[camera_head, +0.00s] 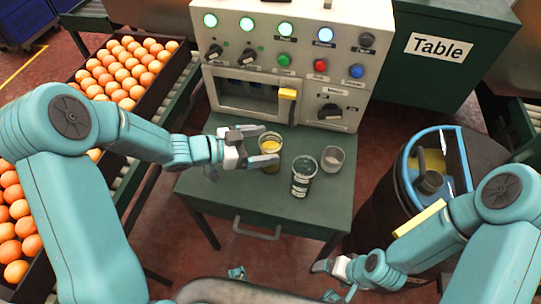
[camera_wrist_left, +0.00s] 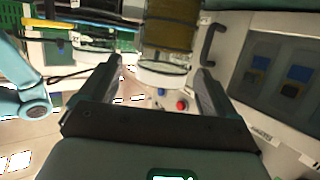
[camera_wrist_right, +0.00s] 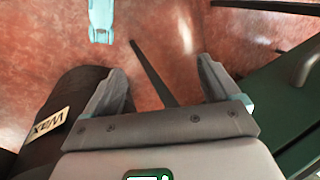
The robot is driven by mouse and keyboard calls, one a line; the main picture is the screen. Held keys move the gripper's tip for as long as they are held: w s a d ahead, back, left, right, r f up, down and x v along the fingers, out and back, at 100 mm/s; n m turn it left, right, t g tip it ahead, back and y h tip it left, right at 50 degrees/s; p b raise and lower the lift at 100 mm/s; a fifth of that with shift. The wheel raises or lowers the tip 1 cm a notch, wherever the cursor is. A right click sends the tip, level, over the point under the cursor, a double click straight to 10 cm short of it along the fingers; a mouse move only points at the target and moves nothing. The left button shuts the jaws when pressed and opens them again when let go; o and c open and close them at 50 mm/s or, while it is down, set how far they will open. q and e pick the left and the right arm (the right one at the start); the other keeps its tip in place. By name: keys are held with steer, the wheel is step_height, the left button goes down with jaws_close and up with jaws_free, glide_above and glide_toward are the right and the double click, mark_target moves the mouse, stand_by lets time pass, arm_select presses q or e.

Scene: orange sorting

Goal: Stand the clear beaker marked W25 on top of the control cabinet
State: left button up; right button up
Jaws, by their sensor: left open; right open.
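Three beakers stand on the green table (camera_head: 325,215): one with amber liquid (camera_head: 270,143), one clear with white markings (camera_head: 303,177), and a smaller clear one (camera_head: 332,158). I cannot read W25 on any of them. My left gripper (camera_head: 264,144) is open, its fingers around or just beside the amber beaker, which also shows beyond the fingers in the left wrist view (camera_wrist_left: 168,30). The cream control cabinet (camera_head: 222,60) stands behind the beakers; its top is mostly out of view. My right gripper (camera_head: 325,279) is open and empty, low beside the table; the right wrist view shows floor between its fingers.
Trays of oranges (camera_head: 125,70) lie on the left conveyor. A dark drum with a blue rim (camera_head: 408,165) stands at right. A green box labelled Table (camera_head: 440,75) is behind. The table's front is clear.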

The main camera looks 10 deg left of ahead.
mark_target(280, 142)
arm_select(q)
steer(key=x, duration=0.4)
steer(key=shift+w+d+f+b, duration=0.15)
steer(key=shift+w+f+b, duration=0.1)
steer(key=shift+w+b, duration=0.05)
jaws_close()
steer(key=shift+r, duration=0.15)
